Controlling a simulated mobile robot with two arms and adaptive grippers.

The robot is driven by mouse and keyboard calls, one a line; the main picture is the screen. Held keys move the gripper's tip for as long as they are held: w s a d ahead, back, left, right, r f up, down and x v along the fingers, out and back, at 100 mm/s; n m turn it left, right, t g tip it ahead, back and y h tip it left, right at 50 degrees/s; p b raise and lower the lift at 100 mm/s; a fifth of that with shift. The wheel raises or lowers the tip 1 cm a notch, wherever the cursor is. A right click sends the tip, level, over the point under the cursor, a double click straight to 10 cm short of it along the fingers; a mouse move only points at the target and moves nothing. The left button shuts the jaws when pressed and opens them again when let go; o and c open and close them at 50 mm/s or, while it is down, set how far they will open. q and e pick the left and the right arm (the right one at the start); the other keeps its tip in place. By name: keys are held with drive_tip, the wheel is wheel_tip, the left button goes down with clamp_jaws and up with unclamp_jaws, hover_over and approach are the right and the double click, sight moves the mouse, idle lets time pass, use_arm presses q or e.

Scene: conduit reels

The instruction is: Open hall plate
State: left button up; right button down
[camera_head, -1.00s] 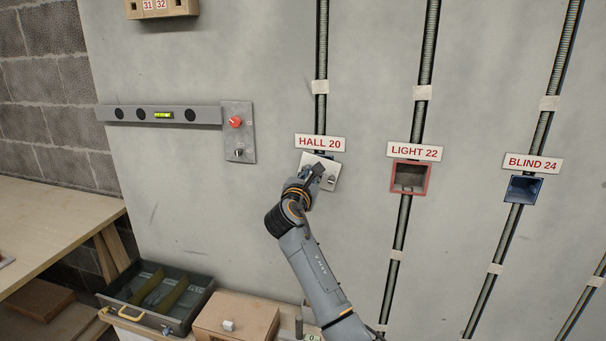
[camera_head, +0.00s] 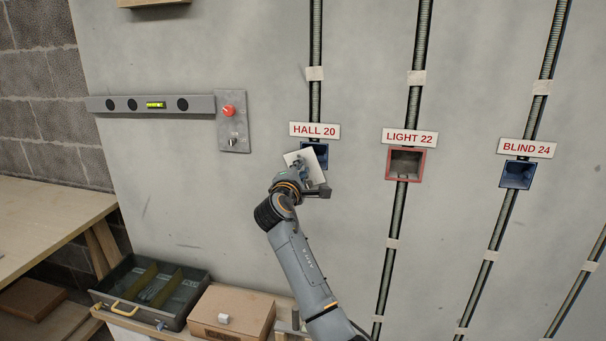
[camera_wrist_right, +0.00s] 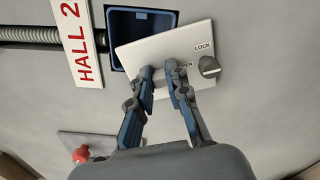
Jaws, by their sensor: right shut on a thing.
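The white hall plate (camera_head: 305,166) stands tilted off to the lower left of the blue wall box (camera_head: 321,152), below the HALL 20 sign (camera_head: 315,130). In the right wrist view the plate (camera_wrist_right: 140,55) carries a dark knob (camera_wrist_right: 208,66), a LOCK mark and a partly hidden word. My right gripper (camera_wrist_right: 162,76) is shut on a small raised part at the middle of the plate. The blue box opening (camera_wrist_right: 142,32) shows beside the plate, partly covered by it. My left gripper is not in view.
The LIGHT 22 red box (camera_head: 405,163) and BLIND 24 blue box (camera_head: 517,175) are open to the right. A spirit level (camera_head: 150,104) and a grey panel with a red knob (camera_head: 228,111) are on the left.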

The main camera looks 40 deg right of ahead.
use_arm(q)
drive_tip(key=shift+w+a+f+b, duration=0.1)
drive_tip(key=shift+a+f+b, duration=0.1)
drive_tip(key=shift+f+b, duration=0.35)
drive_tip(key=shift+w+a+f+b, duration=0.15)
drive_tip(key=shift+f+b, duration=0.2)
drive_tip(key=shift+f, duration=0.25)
use_arm(e)
drive_tip(key=shift+w+a+f+m, duration=0.15)
drive_tip(key=shift+m, duration=0.8)
drive_tip(key=shift+w+a+f+m, duration=0.1)
drive_tip(key=shift+w+a+m, duration=0.05)
drive_tip(key=shift+m, duration=0.8)
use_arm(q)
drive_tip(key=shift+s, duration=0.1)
use_arm(e)
drive_tip(key=c, duration=1.3)
unclamp_jaws()
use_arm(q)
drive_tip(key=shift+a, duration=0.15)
use_arm(e)
drive_tip(key=shift+a, duration=0.1)
drive_tip(key=v, duration=1.2)
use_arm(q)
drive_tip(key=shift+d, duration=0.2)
